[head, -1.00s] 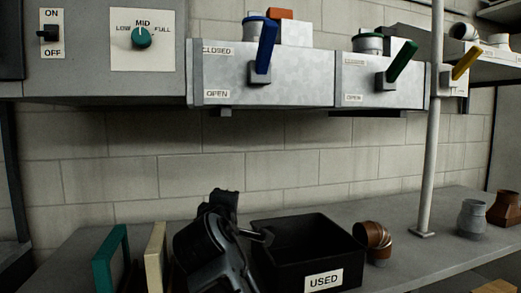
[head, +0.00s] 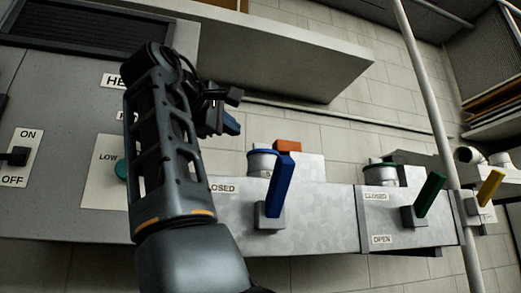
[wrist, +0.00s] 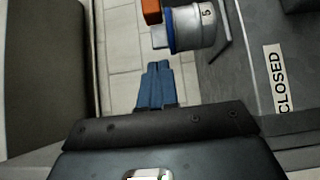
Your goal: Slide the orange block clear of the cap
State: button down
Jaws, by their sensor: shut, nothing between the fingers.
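The orange block (head: 287,146) sits on top of the galvanized duct, beside and partly behind a round metal cap (head: 262,164) with a blue band. In the wrist view the orange block (wrist: 152,11) is at the top edge, close against the cap (wrist: 195,28), which carries a number; I cannot tell if they touch. My gripper (head: 234,124) is raised left of the cap in the head view. In the wrist view its blue fingers (wrist: 156,80) are shut and empty, apart from the cap and the block. The block is cut off by the wrist picture's upper edge.
A blue lever (head: 280,185) stands upright on the duct front. A green lever (head: 430,194) and a yellow lever (head: 489,188) are farther right. A grey overhead shelf (head: 290,55) hangs above, and a pale pole (head: 430,110) rises at the right.

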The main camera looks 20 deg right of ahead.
jog(key=r, duration=0.1)
jog(key=p, duration=0.3)
send_near(275, 146)
jog(key=w, duration=0.4)
jog(key=d+p, duration=0.1)
jog(key=d, duration=0.1)
jog(key=shift+w+d+r, duration=0.1)
jog(key=shift+w+d, duration=0.05)
jog(key=shift+d, duration=0.9)
